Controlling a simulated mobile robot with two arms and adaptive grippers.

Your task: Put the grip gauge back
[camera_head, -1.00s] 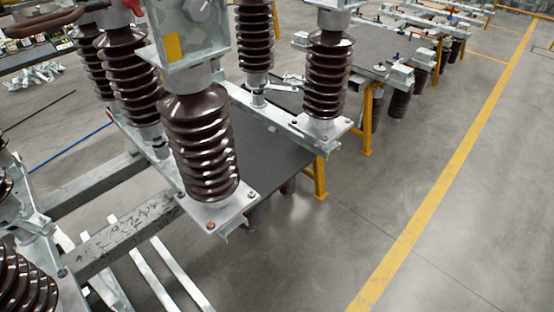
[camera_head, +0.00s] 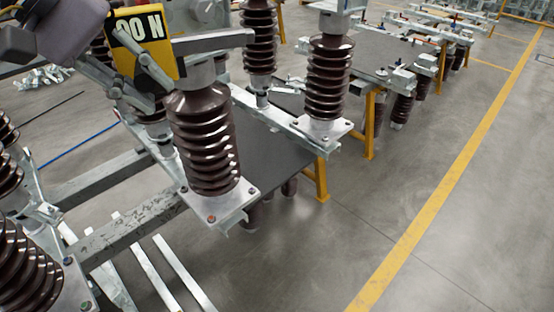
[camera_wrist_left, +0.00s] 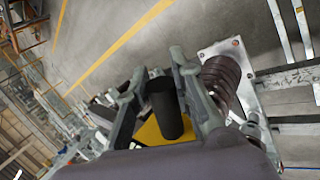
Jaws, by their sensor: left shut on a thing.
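The grip gauge (camera_head: 143,36) is a yellow block with a black face marked "00 N", at the upper left of the head view. My left gripper (camera_head: 150,72) comes in from the left and is shut on it, in front of the top of the nearest brown insulator. In the left wrist view, the gauge's yellow body (camera_wrist_left: 150,132) and a black cylinder sit between the fingers (camera_wrist_left: 155,75). The gauge's far side is hidden. I cannot tell whether it touches the metalwork behind it. My right gripper is not in view.
The nearest ribbed insulator (camera_head: 205,140) stands on a metal base plate (camera_head: 225,205) close below the gauge. Another insulator (camera_head: 327,80) stands farther right. Steel beams (camera_head: 125,228) lie at lower left. Grey floor beside the yellow line (camera_head: 430,205) is clear.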

